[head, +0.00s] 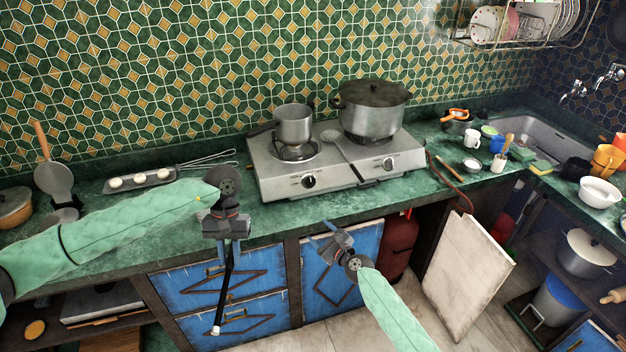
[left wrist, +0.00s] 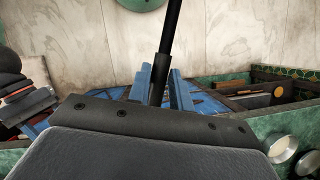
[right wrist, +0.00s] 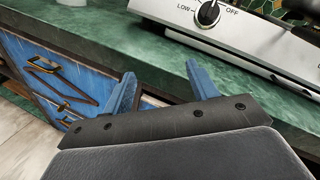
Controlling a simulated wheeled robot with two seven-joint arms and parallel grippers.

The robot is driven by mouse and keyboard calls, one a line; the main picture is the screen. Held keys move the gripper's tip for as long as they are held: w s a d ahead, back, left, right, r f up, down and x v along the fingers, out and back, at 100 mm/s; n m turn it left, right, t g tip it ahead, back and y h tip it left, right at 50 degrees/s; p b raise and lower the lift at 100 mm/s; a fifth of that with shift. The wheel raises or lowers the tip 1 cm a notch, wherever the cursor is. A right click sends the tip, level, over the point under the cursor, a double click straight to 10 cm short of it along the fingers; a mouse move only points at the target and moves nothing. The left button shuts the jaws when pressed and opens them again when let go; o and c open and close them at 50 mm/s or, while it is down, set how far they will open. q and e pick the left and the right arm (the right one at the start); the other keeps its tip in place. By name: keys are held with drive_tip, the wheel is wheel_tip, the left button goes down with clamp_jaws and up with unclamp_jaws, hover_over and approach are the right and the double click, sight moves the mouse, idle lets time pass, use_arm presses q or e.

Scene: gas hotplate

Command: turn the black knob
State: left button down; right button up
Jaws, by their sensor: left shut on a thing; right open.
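The gas hotplate (head: 275,184) stands on the green counter. Its left black knob (head: 309,181) is on the front panel; in the right wrist view this knob (right wrist: 208,13) sits near the words LOW and OFF. A second knob (head: 388,164) is on the right of the panel. My left gripper (head: 228,247) is shut on a black rod (head: 224,290) with a pale tip, hanging down in front of the drawers; the rod (left wrist: 170,40) also shows in the left wrist view. My right gripper (head: 321,234) is open and empty, below and apart from the left knob, in front of the counter edge.
A small saucepan (head: 294,125) and a large lidded pot (head: 372,112) stand on the hotplate, with a slotted ladle (head: 345,152) between them. A tray with eggs (head: 139,180) lies left. A pale board (head: 467,275) leans below the counter at right.

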sight(313, 185)
use_arm(q)
wheel_tip(313, 185, up, 2)
drive_tip(key=shift+p, duration=0.6)
use_arm(e)
drive_tip(key=w+d+r+m+t+h, duration=0.2)
drive_tip(key=w+d+r+m, duration=0.1)
drive_tip(key=w+r+m, duration=0.35)
use_arm(q)
wheel_tip(313, 185, down, 4)
drive_tip(key=b, duration=0.4)
drive_tip(key=shift+f, duration=0.25)
use_arm(e)
drive_tip(key=shift+n, duration=0.45)
drive_tip(key=x, duration=1.1)
drive_tip(key=shift+w+f, duration=0.1)
drive_tip(key=shift+f, duration=0.1)
use_arm(q)
drive_tip(key=shift+f+b, duration=0.15)
drive_tip(key=shift+b, duration=0.25)
use_arm(e)
drive_tip(key=shift+w+a+r, duration=0.1)
drive_tip(key=shift+w+a, duration=0.25)
drive_tip(key=shift+w, duration=0.1)
drive_tip(key=c, duration=1)
